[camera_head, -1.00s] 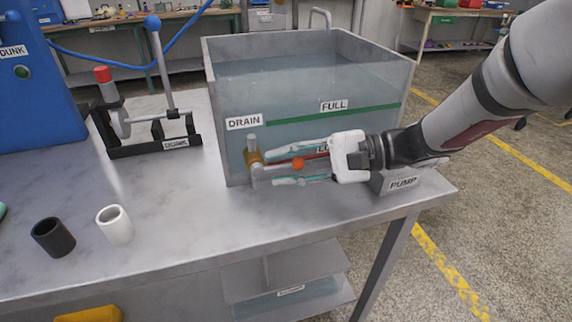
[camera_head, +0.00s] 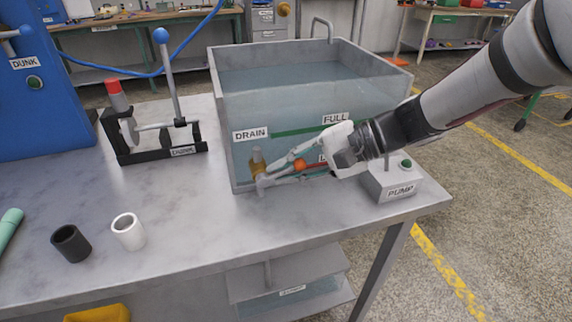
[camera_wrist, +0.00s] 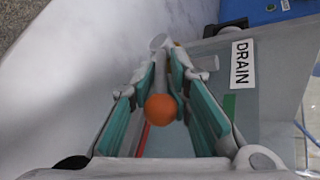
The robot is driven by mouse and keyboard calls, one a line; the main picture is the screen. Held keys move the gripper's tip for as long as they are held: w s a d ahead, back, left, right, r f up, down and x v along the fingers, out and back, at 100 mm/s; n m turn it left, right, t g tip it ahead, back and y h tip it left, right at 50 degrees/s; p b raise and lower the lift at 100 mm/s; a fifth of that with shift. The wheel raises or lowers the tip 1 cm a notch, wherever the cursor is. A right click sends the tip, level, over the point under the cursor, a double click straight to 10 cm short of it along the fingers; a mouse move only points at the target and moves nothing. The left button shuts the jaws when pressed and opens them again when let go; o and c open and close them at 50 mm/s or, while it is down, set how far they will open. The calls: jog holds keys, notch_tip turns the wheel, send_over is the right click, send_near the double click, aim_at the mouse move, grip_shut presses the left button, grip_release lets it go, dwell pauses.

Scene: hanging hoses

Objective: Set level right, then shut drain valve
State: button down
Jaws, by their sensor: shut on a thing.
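The clear tank (camera_head: 225,140) holds water and has a green FULL line (camera_head: 300,131) on its front. The DRAIN label (camera_head: 251,134) is above the drain valve (camera_head: 257,163), a brass body on a grey pipe. Its lever ends in an orange knob (camera_head: 299,164), which also shows between the fingers in the wrist view (camera_wrist: 160,109). My gripper (camera_head: 280,170) reaches in from the right and is shut on the lever. The fingers hide much of the lever and part of the red LOW line.
The PUMP box (camera_head: 392,183) with a green button stands at the tank's right front corner, just below my wrist. A black stand with a blue-knobbed lever (camera_head: 160,36), a black cup (camera_head: 71,243) and a white cup (camera_head: 128,231) are on the left. The front middle of the table is clear.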

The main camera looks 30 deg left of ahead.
jog(key=shift+w+d+r, duration=0.1)
jog(key=shift+w+r, duration=0.1)
jog(key=shift+w, duration=0.05)
jog(key=c, duration=1.7)
grip_release()
jog(key=shift+d, duration=0.1)
jog(key=shift+s, duration=0.1)
jog(key=v, duration=1.2)
jog(key=shift+r, duration=0.1)
